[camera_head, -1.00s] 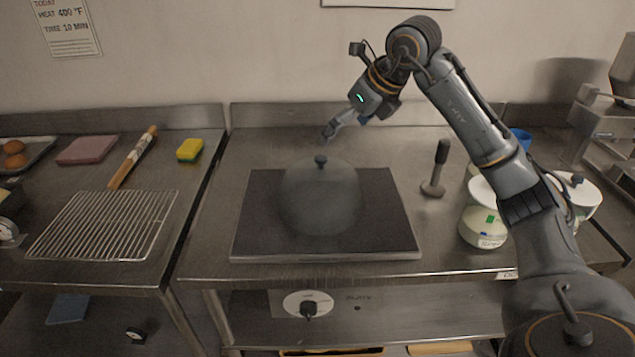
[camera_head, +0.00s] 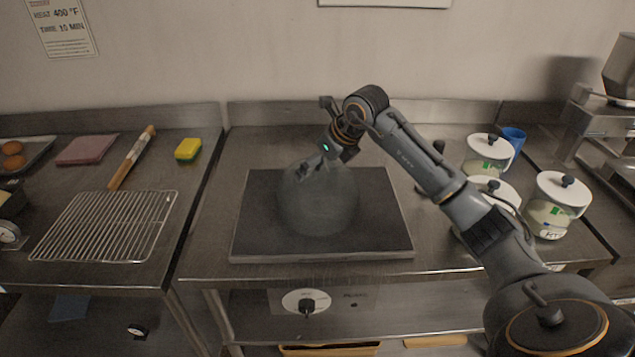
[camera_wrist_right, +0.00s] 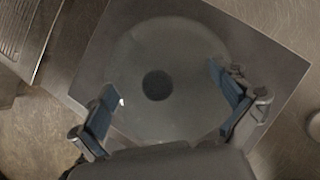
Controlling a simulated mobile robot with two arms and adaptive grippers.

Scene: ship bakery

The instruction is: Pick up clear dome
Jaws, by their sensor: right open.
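The clear dome (camera_head: 318,205) is a translucent grey cover standing on the dark square plate (camera_head: 385,240) on the middle counter. In the right wrist view the dome (camera_wrist_right: 150,45) lies under my right gripper, with its dark round knob (camera_wrist_right: 157,85) between and ahead of the two fingers. My right gripper (camera_head: 304,172) is at the top of the dome in the head view, and its fingers partly cover the knob there. In the wrist view the right gripper (camera_wrist_right: 168,98) has its blue-padded fingers wide apart, with nothing held. My left gripper is not in view.
White-lidded jars (camera_head: 556,205) and a blue cup (camera_head: 514,138) stand at the right. A wire rack (camera_head: 105,225), a rolling pin (camera_head: 132,158) and a yellow sponge (camera_head: 188,149) lie on the left counter. The counter behind the plate is mostly clear.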

